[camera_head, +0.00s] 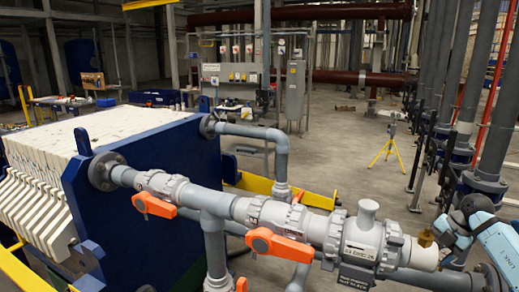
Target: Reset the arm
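My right arm (490,240) shows at the lower right edge as light blue links with dark joints, bent beside the end of the grey pipe. No fingers of my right gripper can be made out. My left arm and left gripper are out of view. The arm overlaps the pipework behind it in the picture; whether it touches the pipe cannot be told.
A grey pipe with valves (330,235) crosses the front, with orange handles (280,247). The filter press (150,160), blue with white plates, stands left. A yellow tripod stand (388,155) and upright grey pipes (490,120) are at right. Open floor (340,150) lies in the middle.

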